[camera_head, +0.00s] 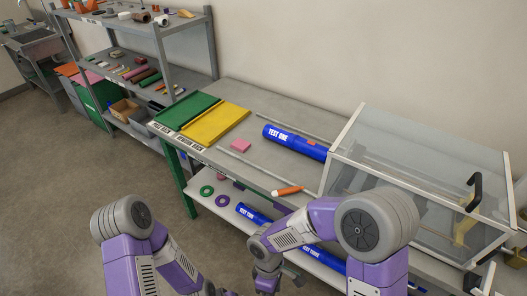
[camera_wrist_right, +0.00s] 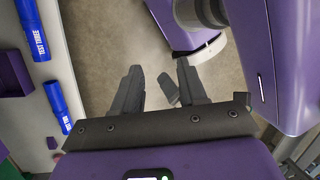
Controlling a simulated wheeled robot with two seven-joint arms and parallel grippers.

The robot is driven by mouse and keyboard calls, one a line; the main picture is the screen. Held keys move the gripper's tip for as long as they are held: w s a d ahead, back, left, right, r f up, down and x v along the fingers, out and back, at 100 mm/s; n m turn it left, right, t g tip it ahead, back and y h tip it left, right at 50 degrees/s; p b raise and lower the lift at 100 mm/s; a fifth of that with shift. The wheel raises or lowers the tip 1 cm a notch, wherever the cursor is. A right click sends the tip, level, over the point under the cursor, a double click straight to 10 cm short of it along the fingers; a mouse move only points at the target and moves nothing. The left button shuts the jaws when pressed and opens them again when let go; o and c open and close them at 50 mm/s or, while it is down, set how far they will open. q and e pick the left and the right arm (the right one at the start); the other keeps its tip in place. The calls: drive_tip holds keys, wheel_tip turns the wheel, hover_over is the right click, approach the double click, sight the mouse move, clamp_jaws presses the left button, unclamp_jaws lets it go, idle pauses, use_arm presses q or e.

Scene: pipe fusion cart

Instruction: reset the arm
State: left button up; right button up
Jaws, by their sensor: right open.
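My right arm (camera_head: 310,220) comes in from the right and bends down in front of the table. My right gripper shows in the right wrist view (camera_wrist_right: 160,85), with its two dark fingers apart over the grey floor. Nothing is held between them; a dark grey part shows beyond, and I cannot tell what it is. My left arm (camera_head: 150,250) is folded low at the bottom left of the head view. Its gripper fingers cannot be made out there.
Blue tubes lie on the lower shelf (camera_head: 210,190). Floor (camera_head: 80,180) at left is clear.

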drive_tip(key=d+f+m+t+y, duration=0.2)
drive_tip(key=d+f+m, duration=0.1)
drive_tip(key=f+m, duration=0.4)
drive_tip(key=s+d+f+m+t+y, duration=0.1)
drive_tip(key=d+f+m+y, duration=0.2)
drive_tip(key=f+m, duration=0.5)
drive_tip(key=shift+d+f+m+t, duration=0.2)
drive_tip(key=shift+d+m+t, duration=0.2)
drive_tip(key=shift+d+m, duration=0.4)
